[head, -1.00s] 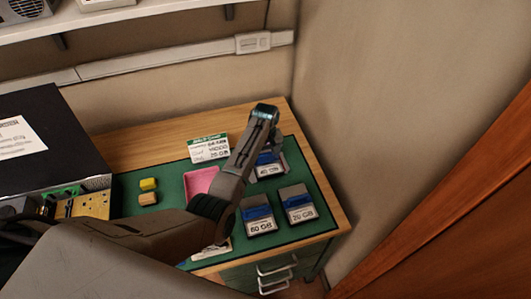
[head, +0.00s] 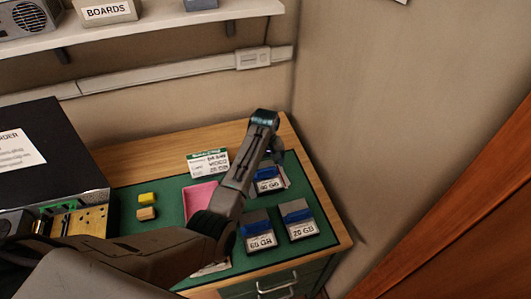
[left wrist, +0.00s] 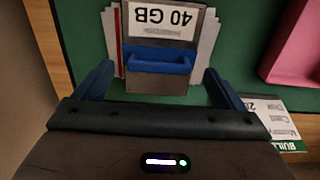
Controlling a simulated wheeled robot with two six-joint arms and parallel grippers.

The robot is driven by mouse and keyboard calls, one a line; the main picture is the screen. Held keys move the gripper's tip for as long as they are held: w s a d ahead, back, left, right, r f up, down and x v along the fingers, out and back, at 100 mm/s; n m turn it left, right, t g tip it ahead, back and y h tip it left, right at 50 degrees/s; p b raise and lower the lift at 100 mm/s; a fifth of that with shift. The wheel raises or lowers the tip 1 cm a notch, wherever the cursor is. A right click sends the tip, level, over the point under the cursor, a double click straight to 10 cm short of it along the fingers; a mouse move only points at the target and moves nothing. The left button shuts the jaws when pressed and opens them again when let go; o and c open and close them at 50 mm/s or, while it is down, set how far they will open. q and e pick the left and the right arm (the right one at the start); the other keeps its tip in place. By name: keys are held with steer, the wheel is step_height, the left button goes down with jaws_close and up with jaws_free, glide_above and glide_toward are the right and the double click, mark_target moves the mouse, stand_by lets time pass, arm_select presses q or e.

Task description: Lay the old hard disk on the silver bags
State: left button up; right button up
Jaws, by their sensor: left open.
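Three grey hard disks with blue handles are on the green mat. The 40 GB disk (head: 268,184) is the farthest; the 60 GB disk (head: 260,238) and the 20 GB disk (head: 299,228) are nearer. My left gripper (head: 273,156) is open and empty at the far side of the 40 GB disk. In the left wrist view, that disk (left wrist: 163,85) lies ahead between the open fingers (left wrist: 160,83), its blue handle facing me.
A black case (head: 55,160) stands left. A wall closes the right side; a shelf (head: 170,20) hangs above.

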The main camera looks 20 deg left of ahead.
mark_target(265, 169)
arm_select(q)
step_height(265, 169, up, 9)
steer(key=b, duration=0.2)
steer(key=shift+f, duration=0.15)
